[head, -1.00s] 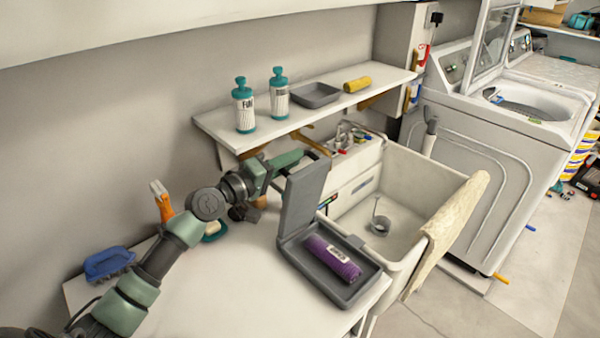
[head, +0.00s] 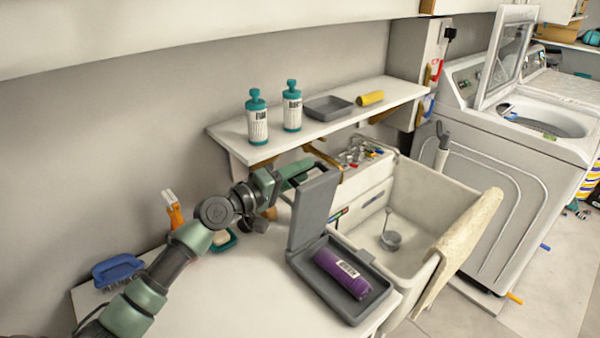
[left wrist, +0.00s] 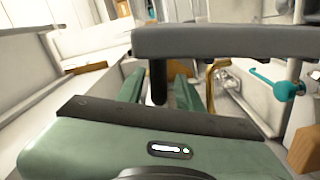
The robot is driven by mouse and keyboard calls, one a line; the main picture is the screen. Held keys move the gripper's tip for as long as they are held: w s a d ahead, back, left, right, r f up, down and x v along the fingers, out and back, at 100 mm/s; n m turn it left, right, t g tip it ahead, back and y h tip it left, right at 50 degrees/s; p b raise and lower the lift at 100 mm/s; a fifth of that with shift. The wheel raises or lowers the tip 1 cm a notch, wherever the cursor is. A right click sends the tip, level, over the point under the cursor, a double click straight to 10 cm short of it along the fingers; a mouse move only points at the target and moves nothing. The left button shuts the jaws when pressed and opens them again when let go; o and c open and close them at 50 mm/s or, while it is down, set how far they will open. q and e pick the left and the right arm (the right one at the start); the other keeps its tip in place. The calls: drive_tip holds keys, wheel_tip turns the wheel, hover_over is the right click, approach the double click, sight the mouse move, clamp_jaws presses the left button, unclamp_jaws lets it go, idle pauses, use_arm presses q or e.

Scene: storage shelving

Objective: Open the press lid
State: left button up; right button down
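The grey press (head: 345,302) stands on the white counter at the sink's left. Its lid (head: 313,212) is raised, standing nearly upright on the left side of its base. A purple bottle-like item with a white label (head: 342,272) lies in the base. A grey bar (left wrist: 230,40) crosses above. My right gripper is not seen.
The sink (head: 425,195) adjoins the counter on the right, with a cloth (head: 460,240) over its edge. A shelf (head: 235,130) with two teal-topped bottles (head: 257,120) hangs behind. A blue brush (head: 118,268) and an orange-handled item (head: 173,212) are at left.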

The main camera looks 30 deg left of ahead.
use_arm(q)
drive_tip(key=b+v, duration=0.2)
drive_tip(key=v, duration=0.5)
drive_tip(key=shift+s+a, duration=0.15)
drive_tip(key=shift+s, duration=0.15)
drive_tip(key=shift+f, duration=0.1)
